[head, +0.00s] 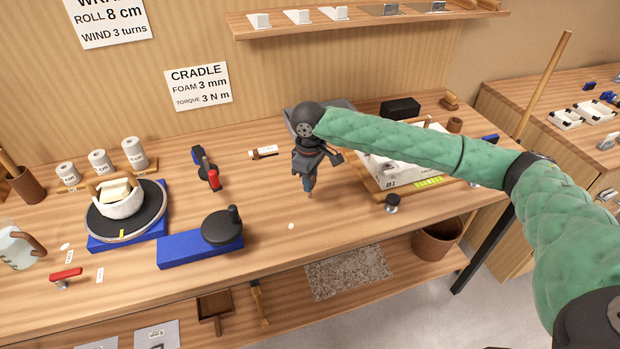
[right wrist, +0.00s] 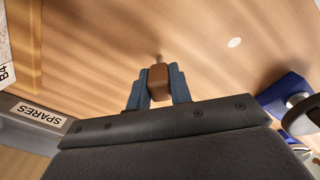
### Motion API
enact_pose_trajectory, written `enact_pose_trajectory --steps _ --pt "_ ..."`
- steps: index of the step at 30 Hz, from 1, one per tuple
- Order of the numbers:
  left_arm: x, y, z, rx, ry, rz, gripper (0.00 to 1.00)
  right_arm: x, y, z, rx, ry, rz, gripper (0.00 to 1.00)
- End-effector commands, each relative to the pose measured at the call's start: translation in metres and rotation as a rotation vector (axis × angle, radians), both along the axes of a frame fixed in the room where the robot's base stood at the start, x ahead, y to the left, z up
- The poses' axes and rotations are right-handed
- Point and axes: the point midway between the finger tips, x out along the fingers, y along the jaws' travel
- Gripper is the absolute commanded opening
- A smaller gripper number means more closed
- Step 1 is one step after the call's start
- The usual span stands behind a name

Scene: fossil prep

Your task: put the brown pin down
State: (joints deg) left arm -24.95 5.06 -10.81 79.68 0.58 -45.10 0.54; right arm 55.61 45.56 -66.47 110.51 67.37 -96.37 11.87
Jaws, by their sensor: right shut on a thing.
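My right gripper (head: 308,184) is low over the middle of the workbench (head: 340,232), pointing down. In the right wrist view its two blue fingers (right wrist: 157,90) are shut on the brown pin (right wrist: 158,80). The pin's brown block sits between the fingertips, and a thin grey tip sticks out beyond it. In the head view the pin is mostly hidden by the fingers. I cannot tell whether its tip touches the wood. My left gripper is not in view.
A small white disc (head: 291,226) lies on the bench near the gripper. A blue base with a black round knob (head: 222,228) stands to the left. Bare wood lies in front.

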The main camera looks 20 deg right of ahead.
Motion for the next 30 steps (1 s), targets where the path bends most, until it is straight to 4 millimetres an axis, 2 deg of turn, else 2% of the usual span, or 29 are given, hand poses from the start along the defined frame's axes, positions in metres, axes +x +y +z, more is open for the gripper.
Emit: enact_pose_trajectory --steps 1,4,17,22,30 --pt "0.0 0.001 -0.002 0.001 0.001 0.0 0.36 0.0 0.0 0.0 0.0 0.0 0.0 0.25" --pt "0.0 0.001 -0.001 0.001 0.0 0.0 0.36 0.0 0.0 0.0 0.0 0.0 0.0 0.43" --pt "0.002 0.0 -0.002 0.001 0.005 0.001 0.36 0.001 0.0 0.006 0.001 -0.002 0.001 0.43" --pt "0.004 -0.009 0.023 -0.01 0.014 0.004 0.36 0.001 0.001 0.03 0.0 -0.003 0.0 0.43" --pt "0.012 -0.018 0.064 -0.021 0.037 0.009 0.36 0.002 0.001 0.083 0.0 -0.003 0.0 0.43"
